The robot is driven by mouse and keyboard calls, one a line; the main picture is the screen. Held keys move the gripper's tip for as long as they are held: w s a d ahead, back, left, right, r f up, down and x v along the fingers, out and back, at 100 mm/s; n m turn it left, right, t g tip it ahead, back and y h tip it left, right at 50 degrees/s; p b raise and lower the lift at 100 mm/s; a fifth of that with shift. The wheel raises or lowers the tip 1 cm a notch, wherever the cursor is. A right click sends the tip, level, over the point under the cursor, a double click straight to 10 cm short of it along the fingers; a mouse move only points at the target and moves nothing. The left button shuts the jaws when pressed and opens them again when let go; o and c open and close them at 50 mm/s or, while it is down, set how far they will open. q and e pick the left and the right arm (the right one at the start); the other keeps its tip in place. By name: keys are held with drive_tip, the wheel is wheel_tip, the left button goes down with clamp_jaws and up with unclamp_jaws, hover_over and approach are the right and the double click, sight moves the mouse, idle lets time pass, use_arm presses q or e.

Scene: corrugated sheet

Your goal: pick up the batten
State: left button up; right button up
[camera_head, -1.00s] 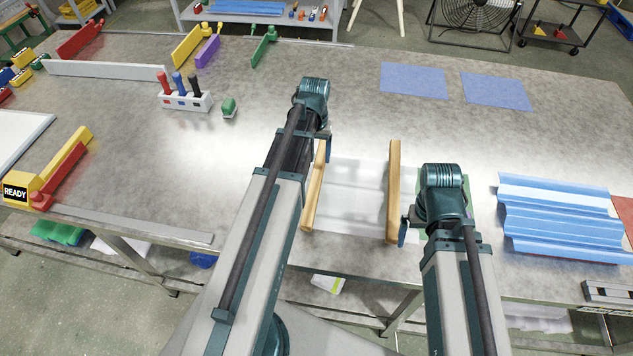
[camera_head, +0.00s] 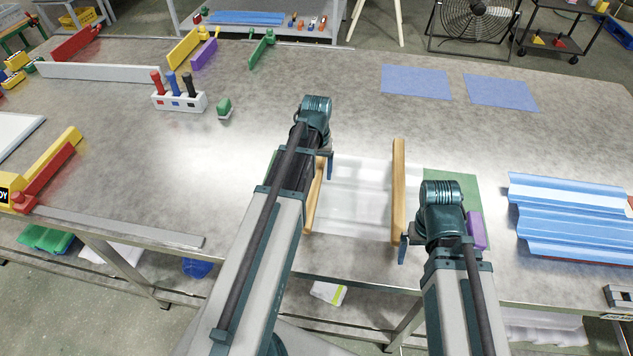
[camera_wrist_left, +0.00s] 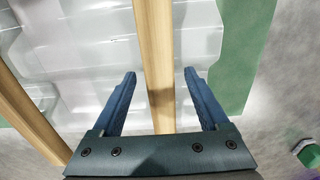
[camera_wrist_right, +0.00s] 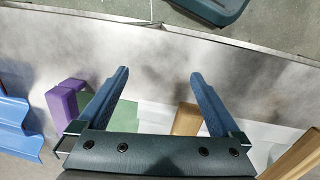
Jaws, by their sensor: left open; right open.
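Two wooden battens lie about parallel on the clear corrugated sheet (camera_head: 352,190), the left batten (camera_head: 311,208) and the right batten (camera_head: 399,185). My left gripper (camera_wrist_left: 157,85) is open above the left batten, whose bar (camera_wrist_left: 156,40) runs between the fingers with gaps on both sides; the other batten (camera_wrist_left: 28,110) shows at the left of that view. My right gripper (camera_wrist_right: 158,85) is open, near the front end of the right batten. That wooden end (camera_wrist_right: 187,120) appears between its fingers, close to the right one.
A purple block (camera_head: 477,230) stands right of my right gripper, on the green mat (camera_head: 455,182). A blue corrugated sheet (camera_head: 565,215) lies further right.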

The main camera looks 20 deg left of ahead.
use_arm(q)
drive_tip(key=shift+f, duration=0.25)
clamp_jaws()
idle(0.3)
